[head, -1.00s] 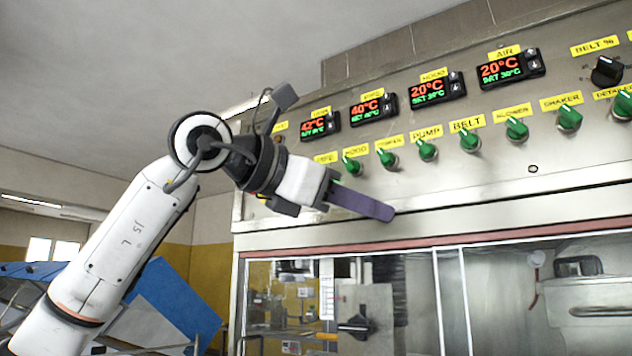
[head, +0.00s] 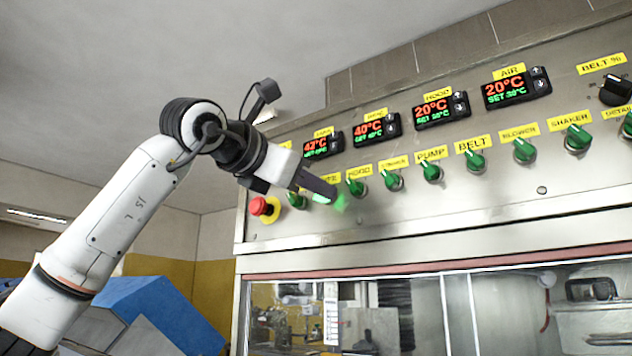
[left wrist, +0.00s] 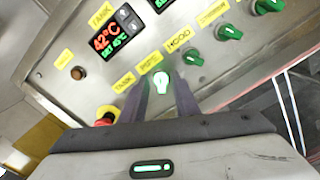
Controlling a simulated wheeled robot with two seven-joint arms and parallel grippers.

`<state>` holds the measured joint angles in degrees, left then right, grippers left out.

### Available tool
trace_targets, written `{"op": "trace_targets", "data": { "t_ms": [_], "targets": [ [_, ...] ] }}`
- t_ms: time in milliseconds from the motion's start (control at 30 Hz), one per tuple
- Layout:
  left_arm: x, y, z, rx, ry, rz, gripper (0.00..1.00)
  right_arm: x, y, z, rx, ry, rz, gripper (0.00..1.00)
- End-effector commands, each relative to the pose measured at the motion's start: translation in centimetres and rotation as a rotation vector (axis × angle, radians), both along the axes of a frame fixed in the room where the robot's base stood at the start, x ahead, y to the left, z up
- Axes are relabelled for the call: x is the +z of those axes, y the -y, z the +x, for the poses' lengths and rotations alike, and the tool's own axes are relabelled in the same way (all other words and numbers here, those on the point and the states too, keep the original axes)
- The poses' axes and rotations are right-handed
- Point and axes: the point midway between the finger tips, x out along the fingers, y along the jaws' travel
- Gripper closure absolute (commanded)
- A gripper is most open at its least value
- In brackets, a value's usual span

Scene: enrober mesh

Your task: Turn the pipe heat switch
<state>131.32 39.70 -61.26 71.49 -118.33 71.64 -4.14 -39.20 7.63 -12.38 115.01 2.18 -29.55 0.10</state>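The pipe heat switch (head: 320,198) is a green knob under its yellow label on the steel panel; it glows bright green. In the left wrist view the lit pipe switch (left wrist: 160,82) sits between the fingertips. My left gripper (head: 328,195) is at the panel, with its purple-grey fingers (left wrist: 160,98) apart on either side of the knob. Green light falls on one fingertip. I cannot tell whether a finger touches the knob. The fingers partly hide the knob in the head view. My right gripper is not in view.
A red emergency button (head: 265,207) is left of the switches. The hood switch (head: 355,187) is close on the right, with several more green knobs beyond. Temperature displays (head: 376,129) are above. Glass doors (head: 400,315) are below.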

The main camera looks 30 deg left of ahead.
Motion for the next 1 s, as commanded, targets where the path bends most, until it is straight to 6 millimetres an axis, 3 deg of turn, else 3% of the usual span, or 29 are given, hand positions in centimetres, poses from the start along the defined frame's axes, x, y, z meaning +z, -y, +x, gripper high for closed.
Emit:
{"op": "trace_targets", "data": {
  "t_ms": [367, 567, 1000],
  "targets": [
    [-0.07, 0.12, 0.96, -0.001, 0.0, 0.0, 0.72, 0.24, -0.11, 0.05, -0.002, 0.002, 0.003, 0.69],
    [-0.06, 0.11, 0.94, -0.001, 0.0, 0.0, 1.0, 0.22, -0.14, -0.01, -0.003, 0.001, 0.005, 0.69],
    [-0.11, 0.1, 0.93, -0.001, -0.008, -0.083, 1.0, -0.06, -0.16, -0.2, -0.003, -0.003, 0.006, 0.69]
  ]
}}
